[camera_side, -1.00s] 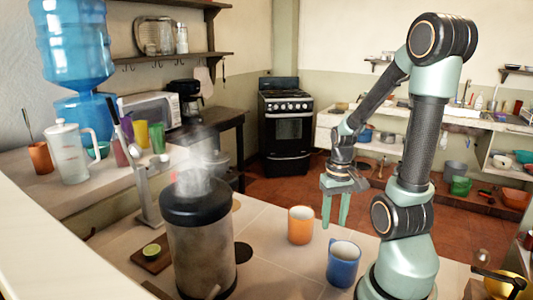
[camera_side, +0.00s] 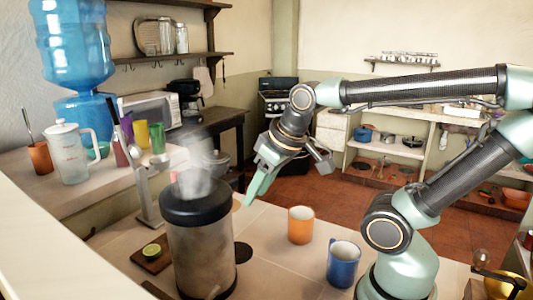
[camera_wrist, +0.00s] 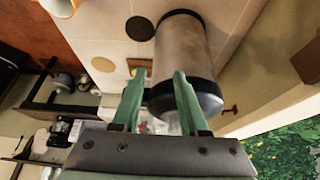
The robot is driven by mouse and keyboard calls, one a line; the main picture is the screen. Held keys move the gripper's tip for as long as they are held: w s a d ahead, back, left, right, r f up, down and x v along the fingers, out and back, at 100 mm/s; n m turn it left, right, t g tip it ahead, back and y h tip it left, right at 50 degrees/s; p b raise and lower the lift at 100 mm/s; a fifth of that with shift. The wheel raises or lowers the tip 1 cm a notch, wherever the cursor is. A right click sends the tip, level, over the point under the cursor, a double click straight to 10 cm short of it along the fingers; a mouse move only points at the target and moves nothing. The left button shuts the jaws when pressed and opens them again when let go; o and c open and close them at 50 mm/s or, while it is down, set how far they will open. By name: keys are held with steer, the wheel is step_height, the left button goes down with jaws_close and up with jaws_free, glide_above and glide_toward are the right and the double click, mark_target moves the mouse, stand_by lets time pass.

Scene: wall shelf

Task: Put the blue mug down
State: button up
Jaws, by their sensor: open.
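The blue mug (camera_side: 343,262) stands upright on the tiled counter in the side view, right of and nearer than the orange mug (camera_side: 301,225). It stands apart from my gripper. My gripper (camera_side: 252,196) is above the counter, left of both mugs and close to the right side of the steam-giving metal urn (camera_side: 202,250). In the wrist view, the two green fingers of my gripper (camera_wrist: 156,76) are spread with nothing held between them. The blue mug is not visible in the wrist view.
A black round mat (camera_side: 243,252) lies on the counter beside the urn, and a cork-coloured disc (camera_wrist: 103,64) lies near it. A cut lime (camera_side: 151,250) rests on a small board. A tap-like grey stand (camera_side: 148,195) is behind the urn. The counter around the mugs is clear.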

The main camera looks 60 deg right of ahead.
steer(key=shift+o, duration=0.4)
steer(key=shift+a+r, duration=0.3)
steer(key=shift+a, duration=0.4)
steer(key=m+g, duration=0.5)
steer(key=m, duration=1)
glide_toward(331, 239)
steer(key=shift+w+d+f, duration=0.1)
steer(key=shift+d+f, duration=0.05)
steer(key=shift+f, duration=1.6)
steer(key=shift+w+d+f, duration=0.1)
steer(key=shift+d+f, duration=0.05)
steer(key=shift+f, duration=1.65)
steer(key=shift+d+f, duration=0.2)
steer(key=shift+f, duration=1.55)
jaws_close()
